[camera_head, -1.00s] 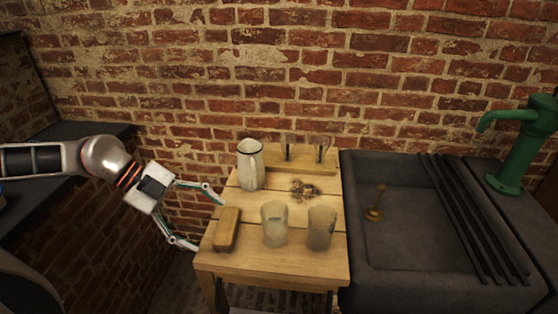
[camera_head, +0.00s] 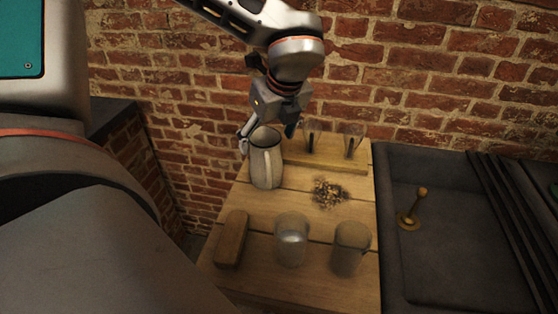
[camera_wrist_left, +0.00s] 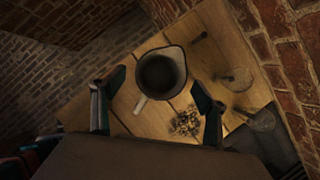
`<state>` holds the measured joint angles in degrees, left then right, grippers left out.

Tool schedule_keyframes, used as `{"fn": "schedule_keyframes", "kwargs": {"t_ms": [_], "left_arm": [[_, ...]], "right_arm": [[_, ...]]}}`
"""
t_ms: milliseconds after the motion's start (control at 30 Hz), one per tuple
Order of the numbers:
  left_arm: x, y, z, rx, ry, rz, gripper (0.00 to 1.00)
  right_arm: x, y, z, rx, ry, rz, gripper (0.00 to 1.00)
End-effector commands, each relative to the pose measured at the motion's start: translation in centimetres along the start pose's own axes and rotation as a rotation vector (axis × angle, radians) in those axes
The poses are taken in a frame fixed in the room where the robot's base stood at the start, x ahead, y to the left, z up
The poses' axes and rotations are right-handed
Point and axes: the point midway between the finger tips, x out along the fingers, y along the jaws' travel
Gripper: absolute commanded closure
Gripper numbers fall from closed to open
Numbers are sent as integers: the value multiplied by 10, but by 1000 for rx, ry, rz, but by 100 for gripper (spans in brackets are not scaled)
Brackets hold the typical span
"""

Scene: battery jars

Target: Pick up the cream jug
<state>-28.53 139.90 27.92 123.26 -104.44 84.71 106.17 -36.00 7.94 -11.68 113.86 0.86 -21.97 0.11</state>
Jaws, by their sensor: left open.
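The cream jug (camera_head: 263,168) stands upright at the back left of the wooden table, its handle facing my head camera. In the left wrist view the jug (camera_wrist_left: 171,52) shows from above, with its dark open mouth and its handle to the lower left. My left gripper (camera_head: 268,132) is open at the top of the jug, coming from behind it. In the left wrist view its two fingers (camera_wrist_left: 157,86) appear on either side of the jug. Whether they touch it I cannot tell. My right gripper is not in view.
The table (camera_head: 310,262) also holds a brown block (camera_head: 231,238), two glass jars (camera_head: 291,240) (camera_head: 350,247), a small pile of bits (camera_head: 328,192) and a wooden rack (camera_head: 325,162) with glasses. A dark sink (camera_head: 445,262) adjoins on the right; a brick wall stands behind.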

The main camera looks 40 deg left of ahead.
Motion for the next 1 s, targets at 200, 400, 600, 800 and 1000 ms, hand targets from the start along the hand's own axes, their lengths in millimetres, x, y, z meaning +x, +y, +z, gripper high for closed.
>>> {"fn": "schedule_keyframes", "kwargs": {"t_ms": [200,400,600,800,1000], "left_arm": [[18,0,1,-1,2,0,27],[36,-2,2,-1,3,0,27],[60,-6,3,-1,4,0,27],[72,-6,2,0,3,-2,27],[73,-6,2,0,3,-2,29]], "right_arm": [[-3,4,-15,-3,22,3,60],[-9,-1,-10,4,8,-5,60],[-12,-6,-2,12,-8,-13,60],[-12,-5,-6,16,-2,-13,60],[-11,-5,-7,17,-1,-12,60]]}}
